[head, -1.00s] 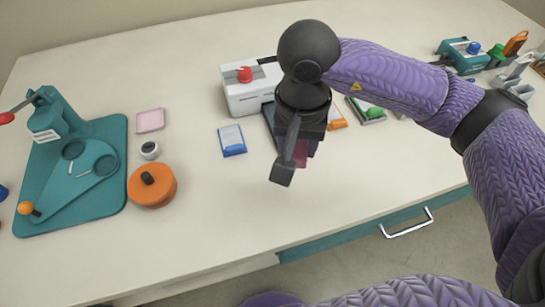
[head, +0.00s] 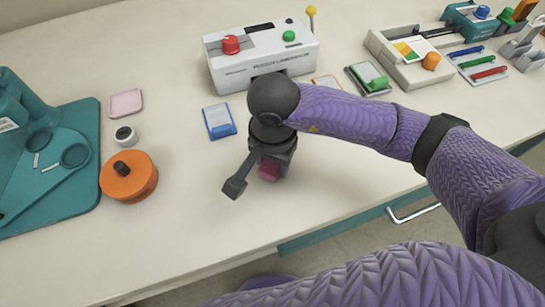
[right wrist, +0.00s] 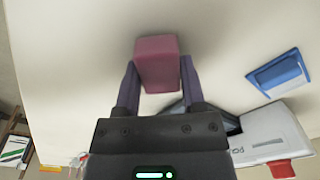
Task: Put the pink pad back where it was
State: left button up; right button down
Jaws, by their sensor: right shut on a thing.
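The pink pad (head: 269,170) is a small dark-pink block at the tip of my right gripper (head: 262,172), over the bare front part of the table. In the right wrist view the pad (right wrist: 157,64) sits between the two fingers of the right gripper (right wrist: 158,85), which is shut on it. Whether the pad touches the tabletop I cannot tell. The gripper partly hides it in the head view. My left gripper is not in view.
A white laminator (head: 260,58) stands behind my right gripper, with a blue-edged card holder (head: 219,121) in front. An orange round container (head: 128,177) and a teal board (head: 50,180) are at the left. The table between container and gripper is clear.

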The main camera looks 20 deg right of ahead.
aim_at(273, 164)
jog(key=c, duration=0.5)
grip_release()
jog(key=shift+f, duration=0.1)
jog(key=shift+c, duration=0.2)
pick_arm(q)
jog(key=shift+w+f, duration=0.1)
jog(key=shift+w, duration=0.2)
pick_arm(e)
jog(key=o, duration=0.4)
jog(key=shift+c, duration=0.2)
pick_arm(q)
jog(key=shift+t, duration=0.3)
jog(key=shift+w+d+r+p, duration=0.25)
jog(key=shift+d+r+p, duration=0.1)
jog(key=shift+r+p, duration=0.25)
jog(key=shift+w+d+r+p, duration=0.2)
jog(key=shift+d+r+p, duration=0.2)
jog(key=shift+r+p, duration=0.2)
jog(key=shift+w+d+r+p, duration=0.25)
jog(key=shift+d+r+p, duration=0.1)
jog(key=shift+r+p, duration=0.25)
pick_arm(e)
notch_tip(273, 164, up, 12)
jog(key=shift+s+r, duration=0.2)
jog(key=shift+s, duration=0.05)
